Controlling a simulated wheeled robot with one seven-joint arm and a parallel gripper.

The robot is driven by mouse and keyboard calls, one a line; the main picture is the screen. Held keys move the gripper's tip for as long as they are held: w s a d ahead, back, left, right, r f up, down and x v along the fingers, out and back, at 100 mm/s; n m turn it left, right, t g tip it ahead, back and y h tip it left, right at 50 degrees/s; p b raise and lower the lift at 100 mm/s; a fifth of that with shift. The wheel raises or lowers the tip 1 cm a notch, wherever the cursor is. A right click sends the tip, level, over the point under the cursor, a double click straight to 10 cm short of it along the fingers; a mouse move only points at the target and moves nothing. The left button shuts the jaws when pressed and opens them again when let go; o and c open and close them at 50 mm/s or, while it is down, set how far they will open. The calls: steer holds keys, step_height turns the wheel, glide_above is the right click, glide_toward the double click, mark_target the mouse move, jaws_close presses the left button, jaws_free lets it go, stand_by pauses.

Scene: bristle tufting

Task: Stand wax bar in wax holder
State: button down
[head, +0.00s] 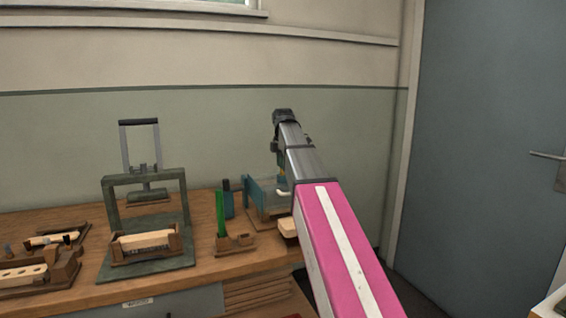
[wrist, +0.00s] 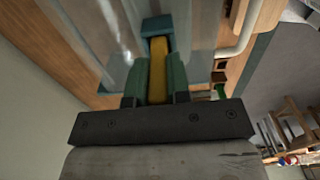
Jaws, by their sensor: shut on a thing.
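The wax bar (wrist: 158,72) is a yellow bar between the two green fingers of my gripper (wrist: 155,84) in the wrist view. My gripper is shut on it. A blue block-like piece (wrist: 157,25), perhaps the wax holder, shows at the far end of the bar. I cannot tell whether the bar's end is in it, touching it or just above it. In the head view my gripper is mostly hidden behind my arm, over the right end of the bench, by a teal-framed fixture (head: 254,192) with clear panels.
The wooden bench (head: 200,275) carries a green press frame (head: 145,179), a small wooden stand (head: 236,244) with an upright green stick (head: 221,215), and wooden trays at the left. A wall stands behind. A grey door (head: 490,130) is at the right.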

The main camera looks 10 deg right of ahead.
steer(key=shift+f, duration=1.25)
stand_by(0.3)
steer(key=c, duration=0.6)
jaws_free()
steer(key=shift+r, duration=0.15)
steer(key=shift+r, duration=3.35)
